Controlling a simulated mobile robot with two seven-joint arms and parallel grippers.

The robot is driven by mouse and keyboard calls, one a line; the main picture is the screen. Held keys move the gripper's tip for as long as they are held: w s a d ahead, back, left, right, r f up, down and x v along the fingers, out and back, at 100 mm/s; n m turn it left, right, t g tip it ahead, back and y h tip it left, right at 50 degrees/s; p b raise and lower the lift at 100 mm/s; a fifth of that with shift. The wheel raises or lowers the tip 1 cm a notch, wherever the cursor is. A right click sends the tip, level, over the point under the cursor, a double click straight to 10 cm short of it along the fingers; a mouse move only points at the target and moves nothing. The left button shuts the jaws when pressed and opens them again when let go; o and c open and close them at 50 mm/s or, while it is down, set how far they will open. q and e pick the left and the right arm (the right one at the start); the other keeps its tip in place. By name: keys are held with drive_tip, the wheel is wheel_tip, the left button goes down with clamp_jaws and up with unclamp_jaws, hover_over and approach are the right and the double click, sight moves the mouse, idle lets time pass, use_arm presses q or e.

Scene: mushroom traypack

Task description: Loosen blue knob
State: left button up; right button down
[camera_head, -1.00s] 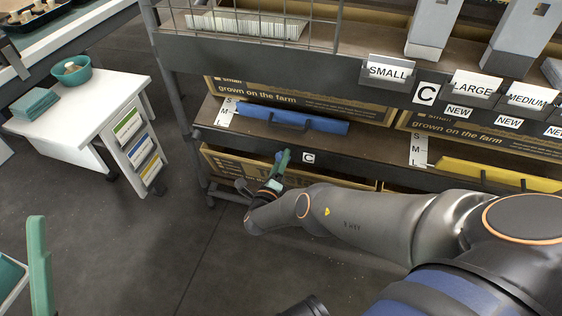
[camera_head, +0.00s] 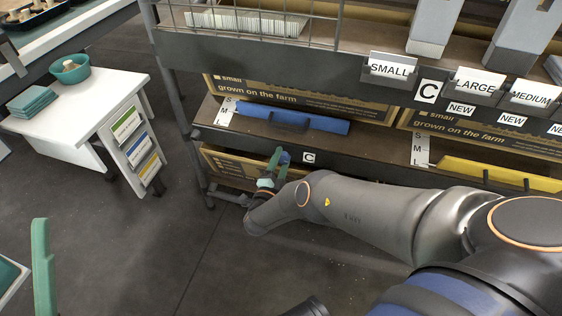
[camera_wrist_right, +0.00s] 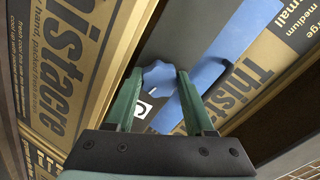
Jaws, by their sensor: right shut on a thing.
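In the head view the right gripper (camera_head: 277,160) is at the rail's lower left, and a little of the blue knob (camera_head: 285,157) shows past the fingers. A green upright finger (camera_head: 41,268) at the lower left looks like part of my left gripper.
A blue strip (camera_head: 290,119) lies on the shelf above the rail, and a yellow strip (camera_head: 500,172) lies to the right. A cardboard box (camera_head: 232,165) stands behind and below my right gripper. A white table (camera_head: 100,92) stands left. The floor between is clear.

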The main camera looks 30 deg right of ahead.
drive_tip(key=n, duration=0.4)
drive_tip(key=shift+n, duration=0.4)
drive_tip(key=n, duration=0.4)
drive_tip(key=shift+b, duration=0.4)
drive_tip(key=n, duration=0.5)
drive_tip(key=shift+d, duration=0.1)
drive_tip(key=shift+n, duration=2.1)
drive_tip(key=shift+c, duration=1.3)
unclamp_jaws()
drive_tip(key=shift+s, duration=0.1)
